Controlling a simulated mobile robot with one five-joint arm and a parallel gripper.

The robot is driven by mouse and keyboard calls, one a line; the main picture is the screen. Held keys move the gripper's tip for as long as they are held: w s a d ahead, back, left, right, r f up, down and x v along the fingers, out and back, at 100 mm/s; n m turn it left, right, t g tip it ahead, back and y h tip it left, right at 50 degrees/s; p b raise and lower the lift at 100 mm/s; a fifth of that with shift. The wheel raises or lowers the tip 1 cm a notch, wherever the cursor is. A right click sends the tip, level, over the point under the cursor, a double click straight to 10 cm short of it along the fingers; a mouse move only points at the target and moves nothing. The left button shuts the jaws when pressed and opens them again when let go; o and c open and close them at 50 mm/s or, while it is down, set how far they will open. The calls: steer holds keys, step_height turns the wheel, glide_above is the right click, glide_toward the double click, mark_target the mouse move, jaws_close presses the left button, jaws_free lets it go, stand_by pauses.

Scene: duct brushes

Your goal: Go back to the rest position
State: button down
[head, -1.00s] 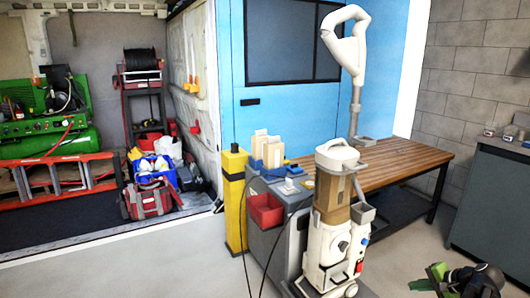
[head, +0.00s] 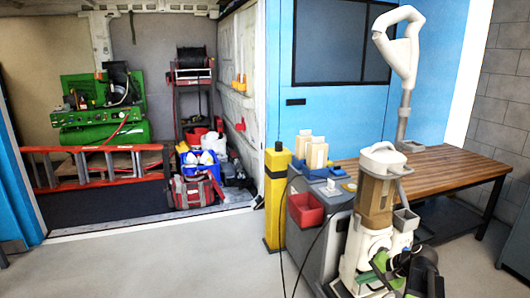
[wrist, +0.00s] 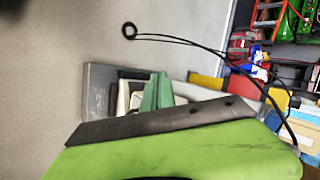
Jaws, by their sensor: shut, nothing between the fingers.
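My gripper (head: 378,263), green with dark parts, shows at the bottom right of the head view, in front of the white and tan machine (head: 376,205). In the wrist view my green and dark gripper parts (wrist: 157,93) fill the lower half. The green fingers are together, with nothing seen between them. The grey cart lies behind them in that view, partly hidden by my own green body.
The grey cart (head: 318,245) with a red bin (head: 306,210) stands beside a yellow post (head: 275,200). A wooden workbench (head: 450,165) is behind the machine. Black cables hang to the floor. The floor (head: 180,265) at left front is clear.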

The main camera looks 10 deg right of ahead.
steer(key=s+a+f+n+g+h, duration=0.1)
steer(key=a+f+n+g, duration=0.15)
steer(key=a, duration=0.85)
steer(key=a+f+n+g+h, duration=0.1)
steer(key=a+n, duration=0.3)
steer(key=a, duration=0.7)
steer(key=s+a+f+n+g, duration=0.1)
steer(key=a+f+n+g, duration=0.15)
steer(key=a, duration=0.85)
steer(key=s+d+r+n+h+p, duration=0.1)
steer(key=s+d+r+h+p, duration=0.15)
steer(key=d, duration=0.25)
step_height(320, 180, up, 32)
steer(key=p, duration=3.1)
steer(key=shift+a+f, duration=0.15)
steer(key=shift+a, duration=0.2)
